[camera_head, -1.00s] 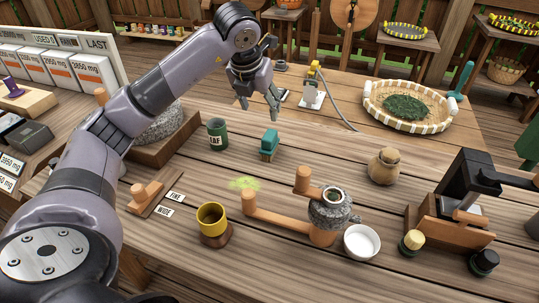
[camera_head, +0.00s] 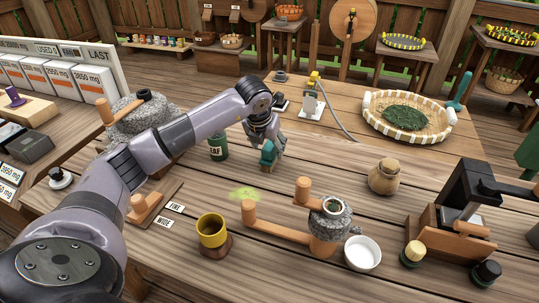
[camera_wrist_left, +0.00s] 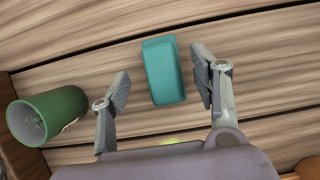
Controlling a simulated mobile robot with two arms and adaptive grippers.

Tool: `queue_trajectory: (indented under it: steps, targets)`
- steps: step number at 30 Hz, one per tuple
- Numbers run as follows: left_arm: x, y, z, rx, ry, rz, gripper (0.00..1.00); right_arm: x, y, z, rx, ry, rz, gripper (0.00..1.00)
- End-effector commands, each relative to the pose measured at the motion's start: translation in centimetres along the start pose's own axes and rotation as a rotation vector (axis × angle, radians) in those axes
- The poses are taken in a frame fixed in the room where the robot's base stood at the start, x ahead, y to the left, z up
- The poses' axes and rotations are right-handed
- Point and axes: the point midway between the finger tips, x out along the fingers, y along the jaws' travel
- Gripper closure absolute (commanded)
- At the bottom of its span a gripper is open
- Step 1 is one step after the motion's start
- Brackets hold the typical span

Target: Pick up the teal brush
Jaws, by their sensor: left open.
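The teal brush (camera_head: 268,155) stands on the wooden table. My left gripper (camera_head: 267,146) is right above it and partly hides it in the head view. In the left wrist view the brush (camera_wrist_left: 164,71) is a teal block seen from above, between and a little beyond the two open fingers (camera_wrist_left: 160,88). It is nearer the right finger, with a wider gap to the left finger. I cannot tell whether any finger touches it. My right gripper is not in view.
A green cup (camera_head: 218,147) stands just left of the brush; it also shows in the left wrist view (camera_wrist_left: 47,116). Green powder (camera_head: 244,193) lies in front. A yellow cup (camera_head: 212,231), stone grinder (camera_head: 331,219), white bowl (camera_head: 362,253) and clay jar (camera_head: 384,177) stand around.

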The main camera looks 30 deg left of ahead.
Motion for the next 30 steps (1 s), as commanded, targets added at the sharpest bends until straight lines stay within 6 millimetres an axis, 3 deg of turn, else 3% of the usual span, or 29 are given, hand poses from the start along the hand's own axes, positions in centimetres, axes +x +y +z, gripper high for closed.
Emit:
queue_trajectory:
  steps: [9, 17, 30]
  targets:
    - [4.1, -0.3, 0.3, -0.001, 0.003, 0.0, 0.43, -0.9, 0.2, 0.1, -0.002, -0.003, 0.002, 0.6]
    - [4.4, -0.3, 0.3, 0.0, 0.001, -0.001, 0.43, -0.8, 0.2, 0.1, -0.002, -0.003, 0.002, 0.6]
    - [4.3, -0.3, 0.3, 0.0, 0.001, -0.001, 0.73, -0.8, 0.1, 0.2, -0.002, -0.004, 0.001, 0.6]
